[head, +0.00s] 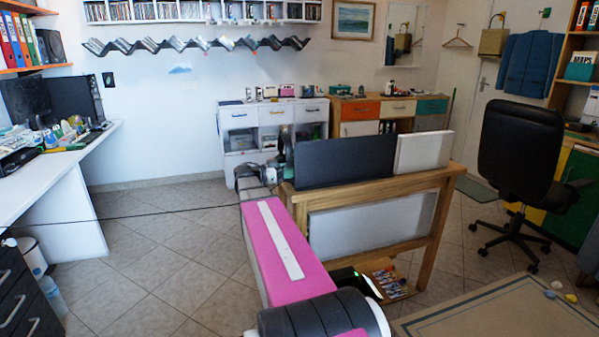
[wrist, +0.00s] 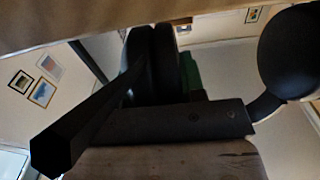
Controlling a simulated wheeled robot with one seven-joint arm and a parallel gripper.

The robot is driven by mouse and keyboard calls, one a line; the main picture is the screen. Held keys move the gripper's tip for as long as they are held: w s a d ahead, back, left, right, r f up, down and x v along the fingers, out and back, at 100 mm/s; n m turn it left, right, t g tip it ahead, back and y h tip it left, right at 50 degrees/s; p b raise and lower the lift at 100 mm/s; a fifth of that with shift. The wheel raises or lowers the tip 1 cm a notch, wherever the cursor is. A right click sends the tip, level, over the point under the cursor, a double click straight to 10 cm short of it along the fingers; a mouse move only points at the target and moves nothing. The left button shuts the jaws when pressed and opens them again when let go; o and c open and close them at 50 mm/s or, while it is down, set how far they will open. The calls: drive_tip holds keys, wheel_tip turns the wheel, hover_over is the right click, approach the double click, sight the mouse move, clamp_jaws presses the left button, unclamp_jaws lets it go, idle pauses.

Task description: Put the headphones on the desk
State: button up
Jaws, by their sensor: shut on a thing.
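My gripper (head: 270,172) is at the far end of my pink arm, beside the left end of the wooden table. It is small and partly hidden there by my own wrist. A rounded black piece, which looks like an ear cup of the headphones (wrist: 292,50), shows close up at the right of the wrist view, joined to a dark bar. My gripper is shut on the headphones, but the exact grip is hard to make out. The white desk (head: 80,165) stands at the far left, away from my gripper, with monitors and small items on it.
The wooden table (head: 400,183) carries a dark panel (head: 345,162) and a white panel (head: 424,151), close to my gripper. A black office chair (head: 520,150) stands at right. Tiled floor (head: 165,250) lies open between my arm and the white desk.

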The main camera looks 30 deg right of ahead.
drive_tip(key=x, duration=0.4)
drive_tip(key=shift+s+d, duration=0.1)
drive_tip(key=shift+d, duration=0.05)
drive_tip(key=shift+f, duration=0.3)
drive_tip(key=shift+f, duration=0.15)
drive_tip(key=o, duration=1)
drive_tip(key=v, duration=1.2)
drive_tip(key=shift+o, duration=0.4)
